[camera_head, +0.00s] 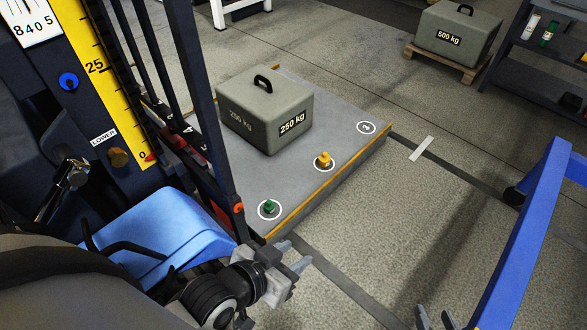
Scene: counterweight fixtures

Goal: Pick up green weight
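The green weight (269,206) is small and stands inside a white ring near the front left corner of the grey platform (240,185). My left gripper (296,256) is in front of the platform's near corner, below and slightly right of the green weight in the picture. Its two fingers are apart with nothing between them, and it looks clear of the weight. My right gripper (435,314) shows only its fingertips at the bottom edge. They are apart and empty, far from the weight.
A yellow weight (324,161) stands in the middle ring, and the ring marked 3 is empty. A 250 kg block (264,112) sits behind them. A dark upright post (207,110) borders the platform's left side. A blue frame (527,235) stands at right.

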